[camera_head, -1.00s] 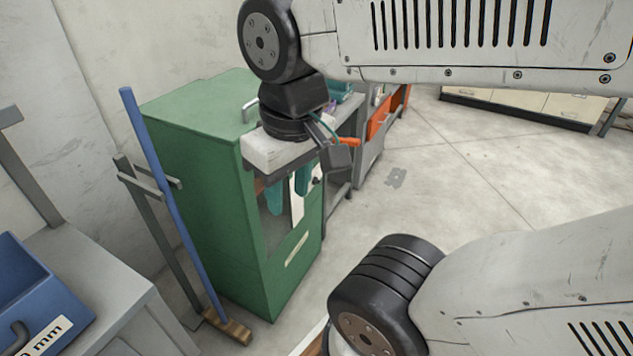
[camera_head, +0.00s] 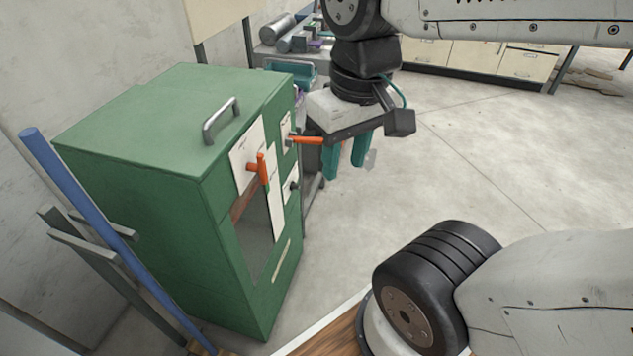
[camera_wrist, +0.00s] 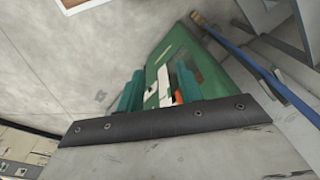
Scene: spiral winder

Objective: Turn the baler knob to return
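The green baler (camera_head: 130,140) stands at the left in the head view, with white label plates on its front. An orange handle (camera_head: 263,172) sits on the upper front, roughly upright. A second orange lever (camera_head: 307,140) sticks out sideways by the right edge. A small dark knob (camera_head: 294,186) is lower on a white plate. Which of these is the task's knob I cannot tell. My gripper (camera_head: 347,165) hangs to the right of the front, teal fingers apart, nothing between them. In the wrist view the baler (camera_wrist: 205,70) shows beyond the open fingers, its front partly hidden by the gripper.
A blue pole (camera_head: 75,195) leans at the baler's left side. A bench with metal cylinders (camera_head: 285,35) stands behind it. Cream drawers (camera_head: 480,60) line the back. The concrete floor (camera_head: 470,150) at the right is clear.

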